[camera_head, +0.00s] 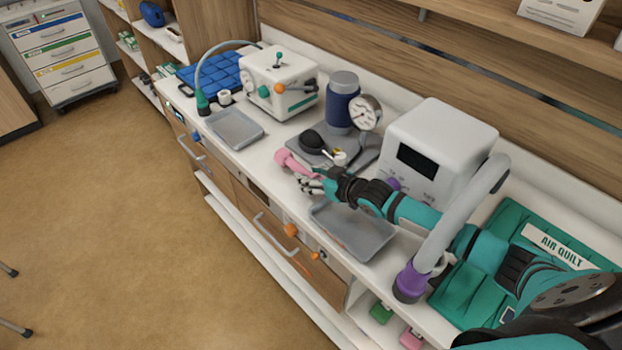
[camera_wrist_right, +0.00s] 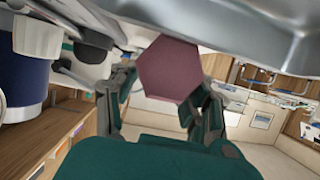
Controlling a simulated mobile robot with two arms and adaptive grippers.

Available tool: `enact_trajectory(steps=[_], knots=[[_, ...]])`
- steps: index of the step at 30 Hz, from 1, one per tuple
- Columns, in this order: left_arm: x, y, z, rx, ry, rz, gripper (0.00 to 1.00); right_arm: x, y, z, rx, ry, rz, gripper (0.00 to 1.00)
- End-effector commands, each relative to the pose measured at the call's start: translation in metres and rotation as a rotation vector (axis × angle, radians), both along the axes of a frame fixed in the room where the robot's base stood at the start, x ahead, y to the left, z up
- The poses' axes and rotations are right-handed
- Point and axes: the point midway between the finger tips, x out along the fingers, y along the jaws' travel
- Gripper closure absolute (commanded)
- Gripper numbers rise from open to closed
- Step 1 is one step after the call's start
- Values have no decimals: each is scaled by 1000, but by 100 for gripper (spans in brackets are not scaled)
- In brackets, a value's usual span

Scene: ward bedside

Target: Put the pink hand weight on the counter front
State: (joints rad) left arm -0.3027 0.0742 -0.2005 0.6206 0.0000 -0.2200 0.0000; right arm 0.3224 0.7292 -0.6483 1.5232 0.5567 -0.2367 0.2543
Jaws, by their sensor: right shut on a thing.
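The pink hand weight (camera_head: 294,163) is at the middle of the counter (camera_head: 268,157), left of the near tray. My right gripper (camera_head: 312,181) is shut on it, with the arm reaching in from the right. In the right wrist view the weight's pink hexagonal end (camera_wrist_right: 170,70) sits between the two fingers of my right gripper (camera_wrist_right: 160,105). I cannot tell whether the weight touches the counter or hangs just above it. My left gripper is not in view.
A grey tray (camera_head: 350,228) lies beneath my right forearm; another tray (camera_head: 236,129) lies further left. A black-and-grey device with a gauge (camera_head: 365,112) stands behind the weight. A white monitor box (camera_head: 440,150), grey hose (camera_head: 465,212) and green air quilt (camera_head: 505,240) are right.

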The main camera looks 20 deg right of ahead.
Motion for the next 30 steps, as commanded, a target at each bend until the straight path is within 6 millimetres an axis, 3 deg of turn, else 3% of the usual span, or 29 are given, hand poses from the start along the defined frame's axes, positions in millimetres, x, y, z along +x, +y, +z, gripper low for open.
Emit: enact_trajectory(steps=[6,29,30], knots=[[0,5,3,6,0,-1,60,1,1,-17,1,-7,1,100],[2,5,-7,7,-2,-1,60,-2,1,-35,1,6,1,100],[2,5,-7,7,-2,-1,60,-3,1,-39,-1,14,0,51]])
